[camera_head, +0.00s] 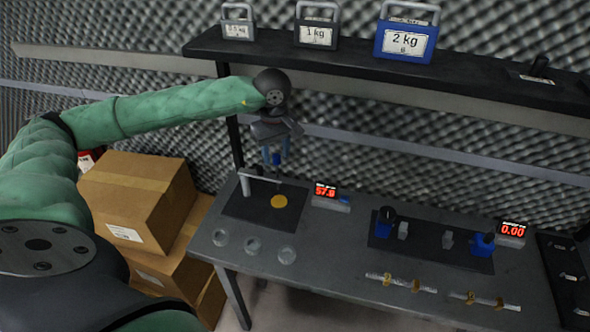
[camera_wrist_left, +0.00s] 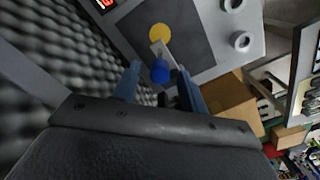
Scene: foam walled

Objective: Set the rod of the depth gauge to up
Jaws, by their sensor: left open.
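The depth gauge stands on a dark plate (camera_head: 238,208) at the left end of the table. It has a grey post (camera_head: 245,185), a thin arm (camera_head: 262,177), a blue knob (camera_head: 277,159) and a yellow disc (camera_head: 279,201) below. My left gripper (camera_head: 276,152) is over the gauge, pointing down, its blue fingers open. In the left wrist view, the blue knob (camera_wrist_left: 160,71) shows between the parted fingers (camera_wrist_left: 158,67), with the yellow disc (camera_wrist_left: 160,32) beyond. I cannot tell whether either finger touches the knob. The rod below the knob is mostly hidden. My right gripper is out of view.
A red-digit display (camera_head: 326,190) stands right of the gauge; clear rings (camera_head: 254,246) lie in front. Another dark plate (camera_head: 440,254) carries blue-knobbed devices. A shelf (camera_head: 350,60) with weights runs above. Cardboard boxes (camera_head: 135,200) stand at left.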

